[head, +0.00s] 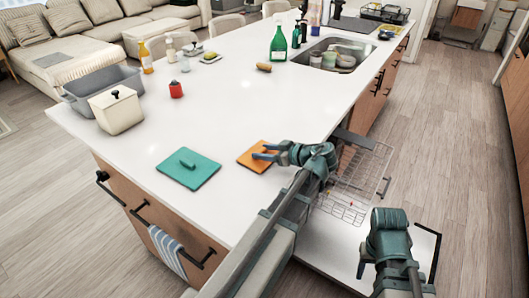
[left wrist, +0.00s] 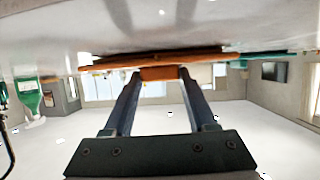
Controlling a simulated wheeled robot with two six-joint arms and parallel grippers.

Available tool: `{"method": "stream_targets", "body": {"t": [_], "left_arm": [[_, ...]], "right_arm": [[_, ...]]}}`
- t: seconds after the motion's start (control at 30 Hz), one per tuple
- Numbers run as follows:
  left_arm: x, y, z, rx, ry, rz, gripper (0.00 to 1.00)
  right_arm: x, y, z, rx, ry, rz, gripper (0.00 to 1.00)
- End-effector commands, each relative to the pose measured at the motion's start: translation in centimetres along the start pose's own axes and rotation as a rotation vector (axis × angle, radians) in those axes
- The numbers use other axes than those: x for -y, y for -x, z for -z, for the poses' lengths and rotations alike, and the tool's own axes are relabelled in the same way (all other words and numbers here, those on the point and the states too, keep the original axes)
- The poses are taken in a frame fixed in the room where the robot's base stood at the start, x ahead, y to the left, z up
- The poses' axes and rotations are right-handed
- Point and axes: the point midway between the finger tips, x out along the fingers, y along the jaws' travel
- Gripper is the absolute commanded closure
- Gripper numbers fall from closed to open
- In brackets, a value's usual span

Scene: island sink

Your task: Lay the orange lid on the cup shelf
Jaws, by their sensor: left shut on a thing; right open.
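The orange lid (head: 250,159) is a flat square plate at the near right edge of the white counter. My left gripper (head: 264,152) reaches it from the right. In the left wrist view the lid (left wrist: 110,64) is a thin slab seen edge-on, and the fingers (left wrist: 160,74) are shut on its orange handle. I cannot tell whether the lid touches the counter. My right gripper (head: 364,262) is open and empty, low at the right, off the counter. A wire rack (head: 368,168) stands out from the island; I cannot tell if it is the cup shelf.
A teal lid (head: 189,169) lies left of the orange one. A green bottle (head: 278,44) stands by the sink (head: 334,54). The counter's middle is clear.

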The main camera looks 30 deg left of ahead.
Motion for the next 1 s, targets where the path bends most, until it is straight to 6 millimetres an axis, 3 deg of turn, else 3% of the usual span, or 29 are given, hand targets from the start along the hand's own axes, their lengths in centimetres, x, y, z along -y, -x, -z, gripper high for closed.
{"method": "stream_targets", "body": {"t": [0.03, 0.2, 0.57, 1.0], "left_arm": [[0.0, -0.1, -0.1, 0.0, 0.0, 0.0, 0.39], [0.0, 0.0, -0.1, 0.0, 0.0, 0.0, 0.13], [0.0, 0.7, 0.1, 0.0, -0.001, -0.001, 0.13], [0.4, 9.5, 0.5, 0.0, -0.002, -0.004, 0.13]], "right_arm": [[0.0, -0.1, 0.0, 0.0, 0.0, 0.0, 0.5], [0.0, -0.1, 0.0, 0.0, 0.0, 0.0, 0.5], [0.0, 0.3, 0.0, 0.0, 0.0, 0.0, 0.5], [-0.4, 4.1, -0.2, 0.0, 0.0, 0.0, 0.5]]}}
